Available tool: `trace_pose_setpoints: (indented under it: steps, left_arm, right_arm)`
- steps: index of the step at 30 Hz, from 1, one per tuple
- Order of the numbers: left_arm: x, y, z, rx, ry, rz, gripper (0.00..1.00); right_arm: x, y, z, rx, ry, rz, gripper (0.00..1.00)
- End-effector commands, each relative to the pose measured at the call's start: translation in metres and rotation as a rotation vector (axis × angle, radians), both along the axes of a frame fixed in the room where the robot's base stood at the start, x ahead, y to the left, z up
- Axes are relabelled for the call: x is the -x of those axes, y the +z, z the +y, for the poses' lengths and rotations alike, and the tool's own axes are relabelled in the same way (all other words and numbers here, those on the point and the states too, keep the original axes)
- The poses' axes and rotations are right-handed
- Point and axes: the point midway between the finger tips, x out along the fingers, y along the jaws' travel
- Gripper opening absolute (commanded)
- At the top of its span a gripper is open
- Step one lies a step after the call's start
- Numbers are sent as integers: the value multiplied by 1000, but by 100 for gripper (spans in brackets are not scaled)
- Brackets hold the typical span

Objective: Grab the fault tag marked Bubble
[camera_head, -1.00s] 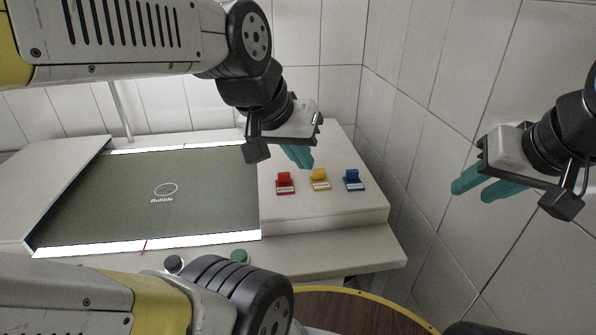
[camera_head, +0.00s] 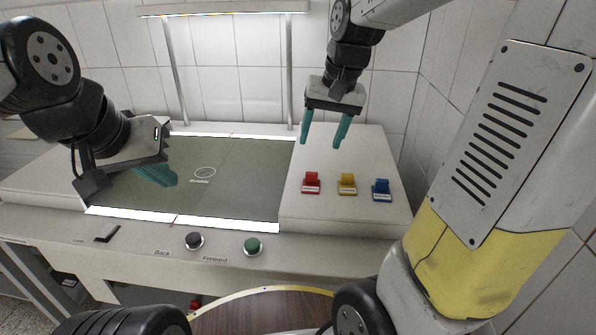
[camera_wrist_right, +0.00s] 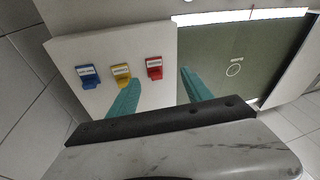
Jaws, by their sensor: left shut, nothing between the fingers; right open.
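Three fault tags stand in a row on the white ledge: red (camera_head: 312,183), yellow (camera_head: 347,184) and blue (camera_head: 381,189). Each has a small white label, too small to read. In the right wrist view, blue (camera_wrist_right: 88,76), yellow (camera_wrist_right: 121,75) and red (camera_wrist_right: 154,68) run left to right. My right gripper (camera_head: 325,134) is open and empty, above and behind the red and yellow tags in the head view. In its wrist view (camera_wrist_right: 159,80), the red tag shows between the fingertips. My left gripper (camera_head: 167,178) is shut and empty over the panel's left part.
The dark green panel (camera_head: 245,190) bears a white circle (camera_head: 204,171) with a word under it, lit along its edges. A black button (camera_head: 194,240) and a green button (camera_head: 254,246) sit on the front edge. Tiled walls close the back and right. A round brown surface (camera_head: 265,315) is in front.

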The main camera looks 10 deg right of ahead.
Motion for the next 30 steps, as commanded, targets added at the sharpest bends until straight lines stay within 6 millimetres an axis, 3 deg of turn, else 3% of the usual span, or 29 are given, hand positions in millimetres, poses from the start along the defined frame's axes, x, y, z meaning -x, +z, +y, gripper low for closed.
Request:
trace_pose_setpoints:
  steps: [1,6,12,23,30]
  left_arm:
    - [0,0,0,0,0,0,0]
    - [0,0,0,0,0,0,0]
    - [0,0,0,0,0,0,0]
    - [0,0,0,0,0,0,0]
    - [0,0,0,0,0,0,0]
  right_arm:
    - [-21,-15,0,14,-21,52,58]
    - [-72,-56,-3,67,-88,166,58]
    - [-102,-90,-5,118,-136,240,58]
    - [-108,-128,-6,132,-147,258,58]
    - [-107,-163,-11,132,-147,258,58]
